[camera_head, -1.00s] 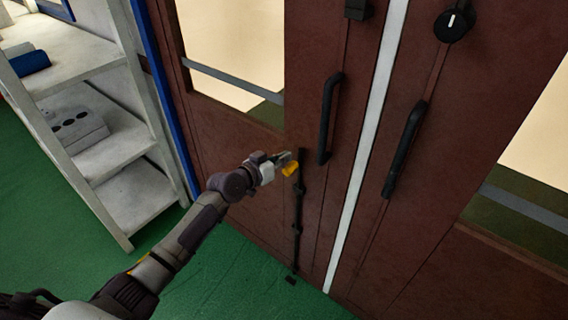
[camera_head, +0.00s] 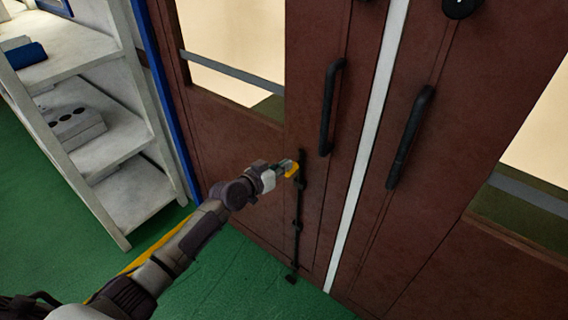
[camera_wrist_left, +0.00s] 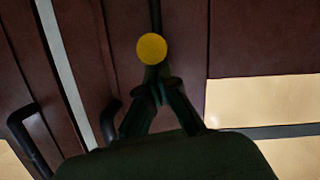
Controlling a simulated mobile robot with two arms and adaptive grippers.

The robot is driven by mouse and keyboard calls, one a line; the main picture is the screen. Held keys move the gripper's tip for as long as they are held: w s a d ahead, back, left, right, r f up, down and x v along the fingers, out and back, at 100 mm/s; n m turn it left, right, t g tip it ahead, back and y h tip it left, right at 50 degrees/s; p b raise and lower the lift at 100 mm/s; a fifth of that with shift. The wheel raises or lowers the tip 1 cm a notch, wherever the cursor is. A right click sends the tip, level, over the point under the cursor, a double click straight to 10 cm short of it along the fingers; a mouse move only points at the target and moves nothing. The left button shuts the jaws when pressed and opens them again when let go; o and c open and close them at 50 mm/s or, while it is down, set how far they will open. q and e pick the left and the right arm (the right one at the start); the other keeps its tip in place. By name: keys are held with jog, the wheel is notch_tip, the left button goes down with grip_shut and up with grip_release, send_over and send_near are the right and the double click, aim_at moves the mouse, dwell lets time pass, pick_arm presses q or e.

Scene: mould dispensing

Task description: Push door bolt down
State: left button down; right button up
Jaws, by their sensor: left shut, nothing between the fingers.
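The door bolt (camera_head: 297,222) is a thin black vertical rod on the lower part of the left brown door leaf (camera_head: 262,215). Its lower end is near the green floor. A round yellow disc (camera_wrist_left: 152,49) shows at the fingertips and covers part of the dark rod behind. My right gripper is not in view.
Black door handles stand above the bolt on the left leaf (camera_head: 331,106) and on the right leaf (camera_head: 409,137). A white strip (camera_head: 367,145) runs between the leaves. White shelves (camera_head: 108,135) with a grey box (camera_head: 76,128) stand at the left. Green floor (camera_head: 50,215) is clear.

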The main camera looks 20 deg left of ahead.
pick_arm(q)
jog(key=shift+f, duration=0.65)
jog(key=shift+s+r, duration=0.1)
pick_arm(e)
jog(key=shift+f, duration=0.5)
pick_arm(q)
jog(key=shift+d+r, duration=0.1)
jog(key=r+p, duration=0.2)
jog(key=r, duration=0.1)
jog(key=r+p, duration=0.1)
jog(key=shift+w+a+r+p, duration=0.25)
jog(key=shift+w+r+p, duration=0.05)
jog(key=shift+w+p, duration=0.1)
jog(key=v, duration=1)
jog(key=shift+a+f+b, duration=0.2)
jog(key=shift+a+b, duration=0.05)
jog(key=shift+b, duration=0.2)
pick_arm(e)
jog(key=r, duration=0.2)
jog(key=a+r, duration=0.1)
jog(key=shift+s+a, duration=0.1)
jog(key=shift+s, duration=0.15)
pick_arm(q)
jog(key=shift+s, duration=0.15)
